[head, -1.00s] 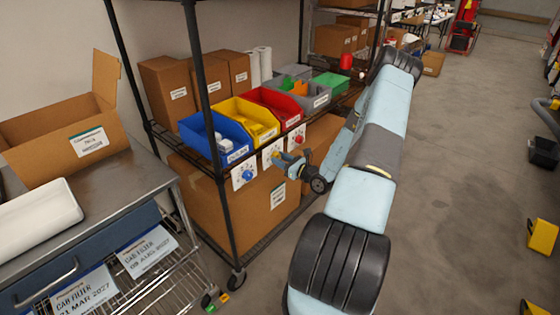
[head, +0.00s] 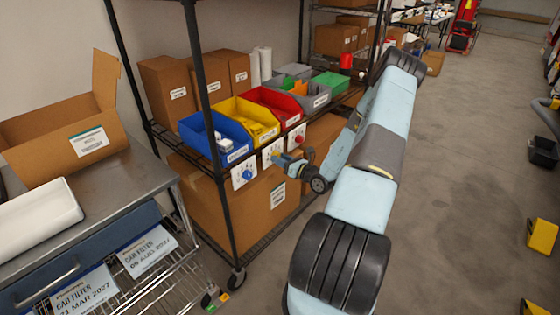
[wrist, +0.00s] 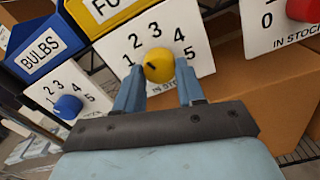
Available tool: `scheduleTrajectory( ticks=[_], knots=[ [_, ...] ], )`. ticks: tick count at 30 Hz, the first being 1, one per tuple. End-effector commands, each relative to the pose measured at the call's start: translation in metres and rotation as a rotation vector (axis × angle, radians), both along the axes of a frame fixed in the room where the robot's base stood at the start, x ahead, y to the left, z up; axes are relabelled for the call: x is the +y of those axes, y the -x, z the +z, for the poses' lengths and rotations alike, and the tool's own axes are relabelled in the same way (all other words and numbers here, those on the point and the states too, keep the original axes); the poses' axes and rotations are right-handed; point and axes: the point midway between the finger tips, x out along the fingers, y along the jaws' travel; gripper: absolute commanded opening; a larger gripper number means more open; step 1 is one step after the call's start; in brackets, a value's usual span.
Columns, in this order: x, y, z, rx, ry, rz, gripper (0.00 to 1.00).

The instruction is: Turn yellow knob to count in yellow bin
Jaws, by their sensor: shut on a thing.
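The yellow knob (wrist: 158,65) sits on a white dial card (wrist: 178,62) with numbers 1 to 5 around it. My gripper (wrist: 158,92) is shut on the knob, one finger on each side. A small dark mark shows on the knob's left part; the exact number it points to is hard to tell. The yellow bin (wrist: 88,12) is above the card, and its label is cut off. In the head view the yellow bin (head: 232,107) holds several yellow items, too small to count surely. My gripper (head: 280,158) reaches the card from the right there.
A blue bin (head: 190,128) with a blue knob (head: 247,174) is to the left. A red bin (head: 268,95) with a red knob (head: 299,139) is to the right. Cardboard boxes and a dark shelf post (head: 207,100) stand close by.

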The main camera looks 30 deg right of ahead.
Motion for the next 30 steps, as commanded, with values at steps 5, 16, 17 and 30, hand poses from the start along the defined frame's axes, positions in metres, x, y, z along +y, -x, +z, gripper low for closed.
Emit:
scheduleTrajectory(
  ticks=[5, 16, 17, 30],
  knots=[
    [0.0, 0.0, 0.0, 0.001, 0.001, 0.0, 0.42],
    [0.0, 0.0, 0.0, 0.0, 0.002, 0.0, 0.64],
    [0.0, 0.0, 0.0, 0.0, 0.002, 0.0, 0.64],
    [-0.017, 0.044, 0.0, 0.001, 0.003, -0.003, 0.64]
  ],
)
